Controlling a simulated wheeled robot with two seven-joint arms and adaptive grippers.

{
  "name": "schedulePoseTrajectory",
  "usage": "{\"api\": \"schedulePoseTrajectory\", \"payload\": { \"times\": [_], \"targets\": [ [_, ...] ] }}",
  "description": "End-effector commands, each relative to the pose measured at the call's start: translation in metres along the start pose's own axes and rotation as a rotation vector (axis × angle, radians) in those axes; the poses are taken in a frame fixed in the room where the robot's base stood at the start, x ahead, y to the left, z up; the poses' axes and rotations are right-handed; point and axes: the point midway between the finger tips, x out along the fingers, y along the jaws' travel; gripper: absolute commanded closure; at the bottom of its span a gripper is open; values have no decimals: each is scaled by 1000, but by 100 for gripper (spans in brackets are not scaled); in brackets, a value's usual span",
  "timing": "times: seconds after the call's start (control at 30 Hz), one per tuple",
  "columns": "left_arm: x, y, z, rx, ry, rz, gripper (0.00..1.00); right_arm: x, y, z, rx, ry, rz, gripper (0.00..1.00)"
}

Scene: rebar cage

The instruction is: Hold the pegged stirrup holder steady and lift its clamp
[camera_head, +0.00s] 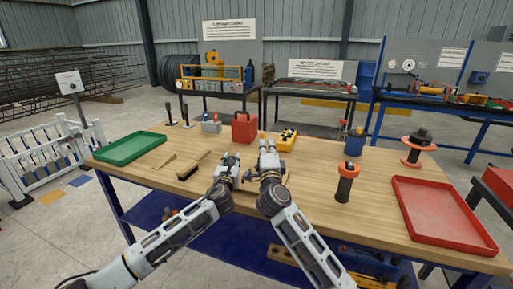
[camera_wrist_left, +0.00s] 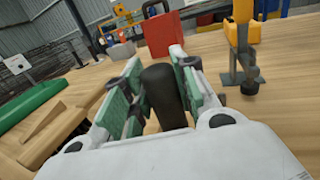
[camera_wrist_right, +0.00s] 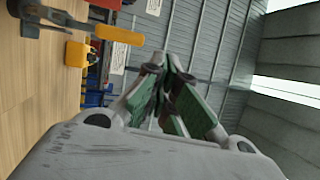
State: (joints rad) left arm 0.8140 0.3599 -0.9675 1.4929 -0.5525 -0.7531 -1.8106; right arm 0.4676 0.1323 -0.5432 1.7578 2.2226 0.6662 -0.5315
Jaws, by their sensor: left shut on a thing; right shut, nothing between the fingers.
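My left gripper (camera_head: 229,163) is shut on a black rounded grip (camera_wrist_left: 160,90), which stands between its green-padded fingers in the left wrist view. A grey clamp with a yellow handle (camera_wrist_left: 241,45) stands to the right of that grip, apart from my left fingers. The clamp also shows at the upper left of the right wrist view (camera_wrist_right: 110,33). My right gripper (camera_head: 268,150) is shut and empty beside the left one, with its fingers off to the side of the clamp handle. The rest of the holder is mostly hidden by my grippers in the head view.
A red box (camera_head: 244,128) and a yellow bin (camera_head: 287,140) stand behind my grippers. A green tray (camera_head: 130,148) and a brush (camera_head: 190,166) lie left. A black-and-orange tool (camera_head: 346,182) and a red tray (camera_head: 440,212) are right. Bare wood lies between them.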

Motion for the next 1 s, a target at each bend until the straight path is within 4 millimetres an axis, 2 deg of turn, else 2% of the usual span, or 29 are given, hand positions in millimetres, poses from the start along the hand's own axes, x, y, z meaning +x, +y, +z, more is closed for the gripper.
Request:
{"api": "schedulePoseTrajectory", "payload": {
  "times": [0.2,0.5,0.7,1.0],
  "targets": [
    [0,0,0,0,1,1,100,0,-31,0,-140,-27,-136,100],
    [0,0,-1,0,1,1,100,-6,-66,9,-346,-73,-301,100],
    [0,0,-1,0,1,1,100,-12,-82,18,-494,-109,-398,100],
    [0,0,-1,0,1,1,100,-22,-96,35,-727,-166,-517,100]
  ]
}}
